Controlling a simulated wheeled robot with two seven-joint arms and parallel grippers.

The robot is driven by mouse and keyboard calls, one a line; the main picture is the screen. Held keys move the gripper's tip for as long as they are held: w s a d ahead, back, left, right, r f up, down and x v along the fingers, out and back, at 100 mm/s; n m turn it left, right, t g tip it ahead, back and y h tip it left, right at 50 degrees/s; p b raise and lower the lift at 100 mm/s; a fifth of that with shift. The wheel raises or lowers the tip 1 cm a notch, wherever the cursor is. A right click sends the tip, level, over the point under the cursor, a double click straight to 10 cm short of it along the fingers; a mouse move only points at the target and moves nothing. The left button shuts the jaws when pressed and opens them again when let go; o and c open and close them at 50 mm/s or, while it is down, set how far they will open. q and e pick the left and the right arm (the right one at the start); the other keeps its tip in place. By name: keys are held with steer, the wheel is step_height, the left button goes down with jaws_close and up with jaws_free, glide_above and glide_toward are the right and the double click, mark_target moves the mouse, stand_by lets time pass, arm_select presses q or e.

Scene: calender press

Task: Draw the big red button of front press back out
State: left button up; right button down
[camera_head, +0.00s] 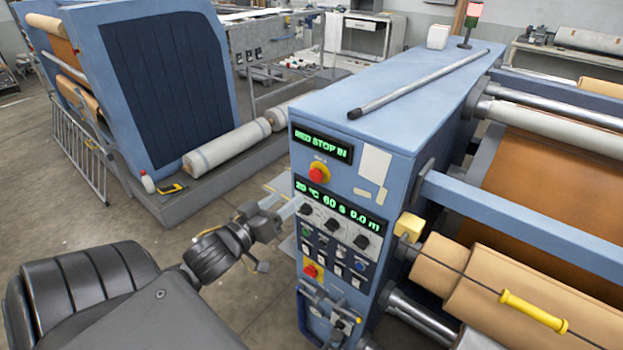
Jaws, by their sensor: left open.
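The front press (425,85) is a blue machine on the right. Its big red button (318,172) sits on a yellow collar high on the narrow control face, under a green display (321,143) that reads "RED STOP IN". My left gripper (284,211) is open and empty. In the picture it is to the left of the control face and below the big red button, apart from the button. My right gripper is not in view.
A smaller red button (311,270) sits lower on the panel, below knobs and a second display (341,205). A metal bar (425,83) lies on the press top. A yellow-handled rod (533,310) crosses the brown roll at right. Bare floor (200,260) lies left.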

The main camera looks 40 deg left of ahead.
mark_target(314, 177)
arm_select(q)
steer(key=w+p, duration=0.2)
steer(key=w, duration=0.7)
steer(key=shift+w+a, duration=0.1)
steer(key=shift+w, duration=0.8)
steer(key=shift+c, duration=0.3)
